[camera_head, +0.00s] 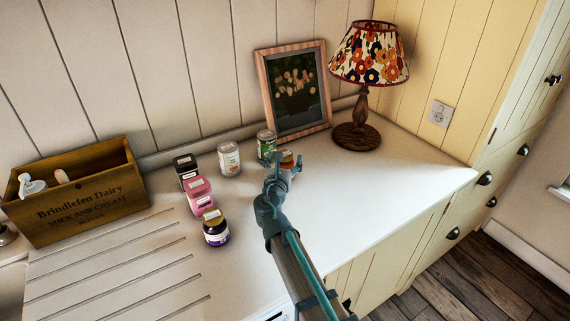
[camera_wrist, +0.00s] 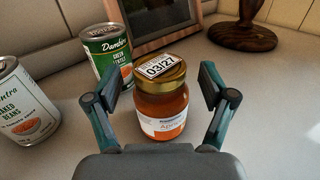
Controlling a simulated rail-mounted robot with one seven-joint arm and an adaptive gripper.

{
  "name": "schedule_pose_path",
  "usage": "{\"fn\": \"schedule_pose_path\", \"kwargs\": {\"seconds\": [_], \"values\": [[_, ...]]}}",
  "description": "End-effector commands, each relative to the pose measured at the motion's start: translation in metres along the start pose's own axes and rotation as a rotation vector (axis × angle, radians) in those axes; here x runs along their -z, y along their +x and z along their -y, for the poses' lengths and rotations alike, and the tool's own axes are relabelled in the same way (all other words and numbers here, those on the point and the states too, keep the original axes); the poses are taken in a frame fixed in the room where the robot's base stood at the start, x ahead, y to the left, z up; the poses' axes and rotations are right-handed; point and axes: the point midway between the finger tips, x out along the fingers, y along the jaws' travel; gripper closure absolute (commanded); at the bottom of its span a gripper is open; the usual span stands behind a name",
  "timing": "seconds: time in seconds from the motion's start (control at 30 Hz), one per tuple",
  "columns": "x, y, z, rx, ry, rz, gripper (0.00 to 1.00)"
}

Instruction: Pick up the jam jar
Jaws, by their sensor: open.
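The jam jar (camera_wrist: 162,103) has amber contents, a gold lid with a "03/27" label and a white front label. It stands upright on the worktop, between the open fingers of my gripper (camera_wrist: 160,95) in the wrist view. The fingers show gaps on both sides of it. In the head view the jar (camera_head: 287,158) is mostly hidden behind my gripper (camera_head: 278,160); only a bit of orange and its lid shows.
A green can (camera_wrist: 108,58) stands close behind the jar at left, a baked beans can (camera_wrist: 24,103) farther left. A picture frame (camera_head: 294,90) and lamp (camera_head: 358,134) stand behind. The right worktop is clear.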

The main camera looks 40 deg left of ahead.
Motion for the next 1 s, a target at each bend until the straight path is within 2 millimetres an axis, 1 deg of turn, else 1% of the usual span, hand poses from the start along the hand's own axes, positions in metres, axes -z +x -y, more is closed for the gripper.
{"fn": "schedule_pose_path", "kwargs": {"seconds": [0.03,0.1,0.3,0.77,0.8,1.0], "values": [[-0.0006,0.0071,-0.0006,0.001,0.000,0.000,0.18],[-0.0001,0.0096,-0.0002,0.000,0.001,0.000,0.18],[0.0005,0.0088,0.0002,0.000,0.000,0.000,0.18],[0.0004,0.0086,0.0001,0.000,0.000,0.000,0.94],[-0.0002,0.0086,0.0001,0.000,0.000,0.001,0.98],[-0.0002,0.0086,0.0000,0.000,0.000,0.001,0.98]]}}
